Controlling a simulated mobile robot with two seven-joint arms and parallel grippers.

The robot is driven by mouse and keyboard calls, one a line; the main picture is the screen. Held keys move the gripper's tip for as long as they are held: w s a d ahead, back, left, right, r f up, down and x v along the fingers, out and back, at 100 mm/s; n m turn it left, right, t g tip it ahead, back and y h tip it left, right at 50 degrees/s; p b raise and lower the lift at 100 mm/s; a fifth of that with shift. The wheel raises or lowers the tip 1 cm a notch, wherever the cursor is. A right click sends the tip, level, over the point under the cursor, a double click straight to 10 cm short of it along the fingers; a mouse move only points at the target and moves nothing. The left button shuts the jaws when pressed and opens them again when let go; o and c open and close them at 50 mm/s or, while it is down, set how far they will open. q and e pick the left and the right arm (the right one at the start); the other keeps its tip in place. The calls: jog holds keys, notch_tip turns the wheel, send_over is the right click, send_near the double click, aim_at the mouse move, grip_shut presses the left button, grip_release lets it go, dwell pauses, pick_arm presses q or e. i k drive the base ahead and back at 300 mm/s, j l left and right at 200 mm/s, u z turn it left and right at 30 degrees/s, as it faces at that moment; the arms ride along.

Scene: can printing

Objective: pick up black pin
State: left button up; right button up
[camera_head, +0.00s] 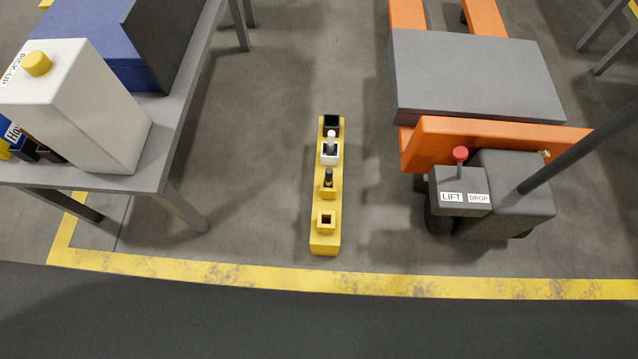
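A small black pin (328,177) stands upright in a yellow socket (328,194) on a long, narrow yellow base (324,250). Behind it on the same base, a white pin (331,140) stands in a white socket (331,158). An empty-looking black socket (331,123) is at the far end. A yellow socket with a dark hole (326,220) is at the near end and holds no pin. Neither of my grippers is in view.
At left a grey table (150,180) carries a white box with a yellow button (38,63) and a blue box (85,45). At right stands an orange pallet jack (420,150) with a grey slab (480,80). Bare floor flanks the base; a yellow line (400,283) crosses in front.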

aim_at(329, 170)
jog(key=i, duration=0.3)
jog(key=i+z, duration=0.3)
jog(key=k+z, duration=0.1)
jog(key=z, duration=1.2)
jog(key=k+j, duration=0.35)
jog(key=j, duration=0.15)
jog(key=z, duration=0.05)
